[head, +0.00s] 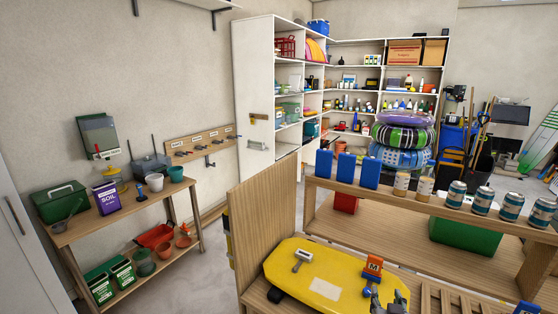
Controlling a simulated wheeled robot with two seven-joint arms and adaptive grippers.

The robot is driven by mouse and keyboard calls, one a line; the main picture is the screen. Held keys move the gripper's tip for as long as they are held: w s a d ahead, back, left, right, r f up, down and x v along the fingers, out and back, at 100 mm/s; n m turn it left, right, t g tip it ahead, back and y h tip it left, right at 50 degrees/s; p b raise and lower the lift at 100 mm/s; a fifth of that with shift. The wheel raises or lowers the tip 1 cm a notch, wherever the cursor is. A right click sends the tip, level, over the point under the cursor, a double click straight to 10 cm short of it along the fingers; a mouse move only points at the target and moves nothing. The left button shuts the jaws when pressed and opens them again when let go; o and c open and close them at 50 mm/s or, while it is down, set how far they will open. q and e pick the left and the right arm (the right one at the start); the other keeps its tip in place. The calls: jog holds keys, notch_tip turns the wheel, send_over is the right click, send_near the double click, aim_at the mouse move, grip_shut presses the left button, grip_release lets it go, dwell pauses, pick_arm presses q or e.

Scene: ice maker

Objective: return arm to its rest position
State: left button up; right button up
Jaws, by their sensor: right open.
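My right gripper (390,302) shows at the bottom edge, over the right end of a yellow rounded panel (325,264). It is open, and I see nothing held between its fingers. Its lower part is cut off by the frame. A small orange block marked M (373,268) stands on the panel just behind the gripper, with a blue round knob (367,292) in front of it. A grey T-shaped piece (302,258) lies on the panel's left part. My left gripper is not in view.
The panel sits on a wooden bench with an upright side board (262,215). A raised bench shelf (440,205) behind holds blue boxes (347,169), jars and several cans (482,199). A slatted rack (450,300) is right of the gripper. Open floor (195,275) lies to the left.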

jog(key=s+a+f+n+g+y, duration=0.2)
jog(key=s+a+f+g, duration=0.3)
jog(key=s, duration=0.5)
jog(key=s+a+f+n+g+y, duration=0.25)
jog(key=s+f+g, duration=0.3)
jog(key=s, duration=0.45)
notch_tip(320, 180, down, 36)
jog(key=s+b, duration=0.2)
jog(key=s+d+f+g+b, duration=0.1)
jog(key=s+d+f, duration=0.1)
jog(key=s+f, duration=0.8)
jog(key=s+d+f+g+b, duration=0.1)
jog(key=s+d+f, duration=0.1)
jog(key=s+f, duration=0.9)
jog(key=shift+s+d+f+n, duration=0.25)
jog(key=shift+s+n, duration=0.1)
jog(key=shift+s, duration=0.25)
jog(key=shift+w, duration=0.15)
